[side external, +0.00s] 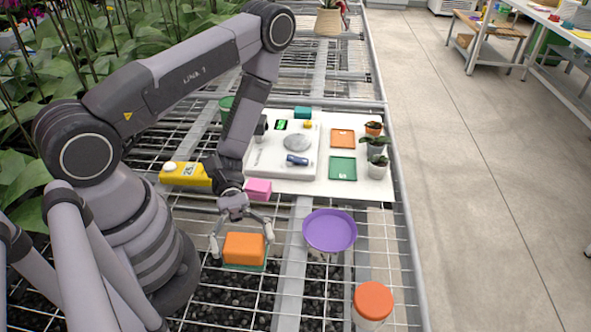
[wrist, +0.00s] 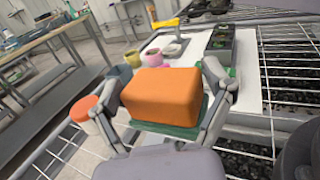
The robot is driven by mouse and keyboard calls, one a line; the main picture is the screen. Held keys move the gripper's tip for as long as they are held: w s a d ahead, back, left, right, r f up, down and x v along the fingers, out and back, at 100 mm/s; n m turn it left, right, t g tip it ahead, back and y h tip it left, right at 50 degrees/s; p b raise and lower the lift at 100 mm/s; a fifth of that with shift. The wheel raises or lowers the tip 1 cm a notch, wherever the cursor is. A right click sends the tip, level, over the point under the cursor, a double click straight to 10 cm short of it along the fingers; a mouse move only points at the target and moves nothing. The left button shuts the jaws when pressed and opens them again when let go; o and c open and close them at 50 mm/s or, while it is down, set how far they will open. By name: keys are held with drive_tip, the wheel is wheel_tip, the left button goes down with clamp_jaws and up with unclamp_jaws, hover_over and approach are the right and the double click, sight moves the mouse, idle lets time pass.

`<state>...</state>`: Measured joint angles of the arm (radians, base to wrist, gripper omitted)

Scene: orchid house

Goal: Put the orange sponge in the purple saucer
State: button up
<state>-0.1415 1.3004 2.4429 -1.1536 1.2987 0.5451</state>
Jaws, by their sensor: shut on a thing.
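The orange sponge (side external: 244,247) is a block with a dark green layer along its bottom. My gripper (side external: 242,243) is shut on it, one finger at each side. In the wrist view the sponge (wrist: 163,97) sits level between the fingers of my gripper (wrist: 168,112). I cannot tell whether its underside touches the wire mesh or is just above it. The purple saucer (side external: 330,231) is a round shallow dish to the right of the sponge in the side view, apart from it, and looks empty. I cannot make out the saucer in the wrist view.
A jar with an orange lid (side external: 373,300) stands in front of the saucer, to the right. A pink block (side external: 258,190) and a yellow object (side external: 187,174) lie behind my gripper. A white board (side external: 307,182) farther back holds several small items. Bare mesh lies between sponge and jar.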

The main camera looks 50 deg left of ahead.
drive_tip(key=w+f+n+t+h, duration=0.1)
drive_tip(key=w+n+t, duration=0.4)
drive_tip(key=w, duration=0.4)
drive_tip(key=n+t+y, duration=0.1)
drive_tip(key=n+t, duration=0.2)
drive_tip(key=t, duration=0.5)
hover_over(315, 231)
wheel_tip(315, 231, down, 7)
drive_tip(key=shift+f, duration=0.4)
drive_tip(key=shift+f, duration=0.65)
drive_tip(key=o, duration=1)
